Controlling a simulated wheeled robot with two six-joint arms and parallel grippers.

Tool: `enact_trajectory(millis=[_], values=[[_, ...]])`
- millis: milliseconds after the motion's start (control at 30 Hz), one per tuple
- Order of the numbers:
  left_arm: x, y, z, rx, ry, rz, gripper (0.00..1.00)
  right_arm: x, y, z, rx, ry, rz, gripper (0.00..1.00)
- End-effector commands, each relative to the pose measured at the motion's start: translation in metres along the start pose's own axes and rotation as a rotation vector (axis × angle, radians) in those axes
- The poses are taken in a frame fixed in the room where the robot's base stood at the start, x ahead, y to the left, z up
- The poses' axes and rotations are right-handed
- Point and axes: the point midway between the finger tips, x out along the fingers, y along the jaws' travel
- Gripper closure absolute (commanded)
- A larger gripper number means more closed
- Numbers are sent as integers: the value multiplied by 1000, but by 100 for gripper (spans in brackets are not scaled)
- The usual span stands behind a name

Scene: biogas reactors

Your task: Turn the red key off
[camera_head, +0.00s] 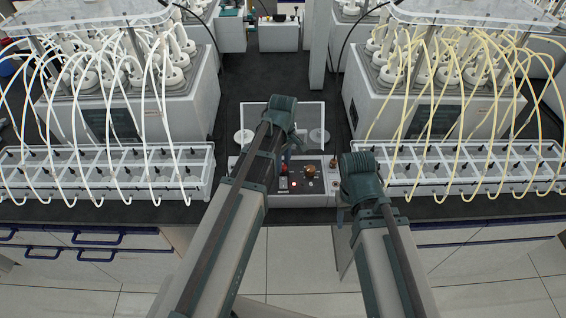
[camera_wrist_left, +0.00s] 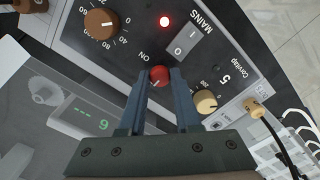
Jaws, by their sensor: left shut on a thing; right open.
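The red key (camera_wrist_left: 159,76) is a small round red knob on the dark control panel, below the "ON" label in the left wrist view. The fingers of my left gripper (camera_wrist_left: 160,84) are on either side of it and closed on it.
A brown dial (camera_wrist_left: 101,24), a beige knob (camera_wrist_left: 205,101), a lit red lamp (camera_wrist_left: 165,21) and a MAINS switch (camera_wrist_left: 186,40) surround the key. White racks with tubes stand left (camera_head: 105,196) and right (camera_head: 460,190) of the box.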

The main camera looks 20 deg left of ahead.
Motion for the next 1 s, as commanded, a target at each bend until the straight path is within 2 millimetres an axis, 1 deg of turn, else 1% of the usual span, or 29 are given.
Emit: enact_trajectory(millis=[533,567,700,733,1000], values=[[0,0,0,-23,-1,0,100,0,0,0,0,0,0,50],[0,0,0,-23,-1,0,66,0,0,0,0,0,0,50],[0,0,0,-23,-1,0,41,0,0,0,0,0,0,50],[0,0,0,-23,-1,0,39,0,0,0,0,0,0,50],[0,0,0,-22,0,0,39,0,0,0,0,0,0,50]])
